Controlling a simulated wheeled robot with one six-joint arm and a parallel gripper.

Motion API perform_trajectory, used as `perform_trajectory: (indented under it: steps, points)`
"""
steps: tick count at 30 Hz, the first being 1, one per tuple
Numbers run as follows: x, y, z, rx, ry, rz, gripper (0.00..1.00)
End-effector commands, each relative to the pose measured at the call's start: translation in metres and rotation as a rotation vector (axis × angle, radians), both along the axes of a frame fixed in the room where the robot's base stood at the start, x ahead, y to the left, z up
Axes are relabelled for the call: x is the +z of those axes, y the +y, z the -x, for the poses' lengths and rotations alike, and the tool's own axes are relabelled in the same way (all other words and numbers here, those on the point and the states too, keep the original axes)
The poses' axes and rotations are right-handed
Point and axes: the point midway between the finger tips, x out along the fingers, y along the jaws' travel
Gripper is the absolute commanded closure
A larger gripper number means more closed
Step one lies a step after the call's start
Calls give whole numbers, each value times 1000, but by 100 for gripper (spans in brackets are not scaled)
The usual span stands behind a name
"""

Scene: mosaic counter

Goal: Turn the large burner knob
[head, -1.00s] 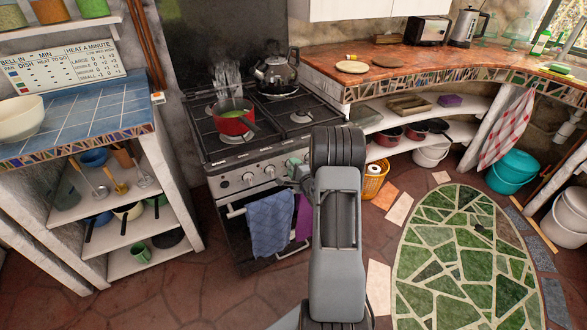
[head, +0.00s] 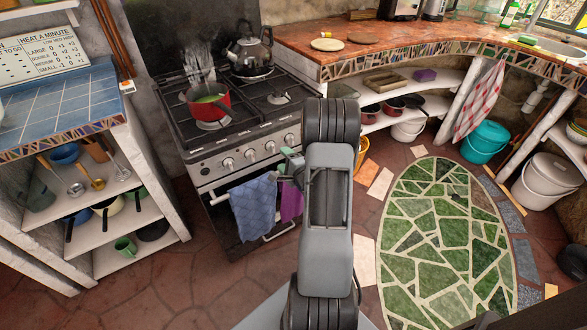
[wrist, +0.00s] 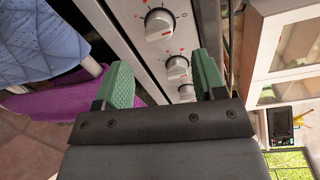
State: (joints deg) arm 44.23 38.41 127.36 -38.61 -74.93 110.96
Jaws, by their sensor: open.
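The stove (head: 238,150) has a row of several round metal knobs on its front panel. In the head view, knobs show at the left (head: 228,163) and middle (head: 268,147) of the row. In the wrist view, one knob (wrist: 158,24) looks biggest, beyond the fingertips, and smaller-looking knobs (wrist: 177,67) show between the fingers. I cannot tell which knob serves the large burner. My gripper (head: 291,157) is in front of the panel's right part, partly hidden by my arm. In the wrist view its green fingers (wrist: 163,68) are apart, with nothing held.
A blue towel (head: 254,205) and purple cloth (head: 291,200) hang on the oven rail just below the panel. A steaming red pot (head: 208,103) and a kettle (head: 250,50) stand on the stove. A shelf unit (head: 112,215) is left. The floor before the oven is clear.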

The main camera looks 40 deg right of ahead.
Motion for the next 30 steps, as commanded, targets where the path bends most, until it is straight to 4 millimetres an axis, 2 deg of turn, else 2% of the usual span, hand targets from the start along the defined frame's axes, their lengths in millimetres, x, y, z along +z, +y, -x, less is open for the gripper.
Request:
perform_trajectory:
  steps: [1,6,12,30]
  points:
    - [1,1,11,-3,0,-2,36]
    - [3,5,38,-2,0,-1,36]
    - [4,7,57,-1,-1,-1,36]
    - [5,8,63,1,-1,0,36]
